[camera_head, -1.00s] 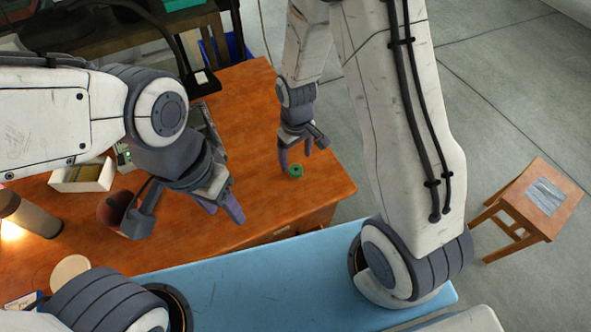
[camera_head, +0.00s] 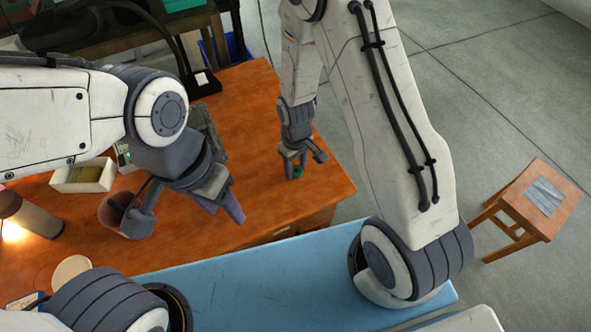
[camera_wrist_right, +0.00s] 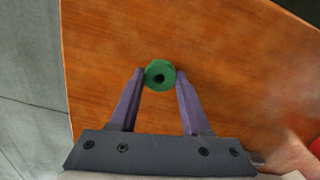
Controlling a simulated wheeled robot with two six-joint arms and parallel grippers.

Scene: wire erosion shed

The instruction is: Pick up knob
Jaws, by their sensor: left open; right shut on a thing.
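The knob (camera_head: 297,172) is a small green round piece with a dark hole in its middle. It is at the right part of the orange-brown wooden table, near the right edge. In the right wrist view the knob (camera_wrist_right: 159,75) sits between the purple fingertips. My right gripper (camera_head: 295,169) is shut on it, with the fingers pointing down; I cannot tell whether the knob touches the table. My left gripper (camera_head: 226,212) is open and empty, over the table to the left of the knob.
A blue surface (camera_head: 270,275) lies along the front of the wooden table (camera_head: 262,130). A white box (camera_head: 84,178), a reddish cup (camera_head: 118,216) and a lit lamp (camera_head: 30,213) stand at the left. A wooden stool (camera_head: 520,205) is on the floor at right. Table around the knob is clear.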

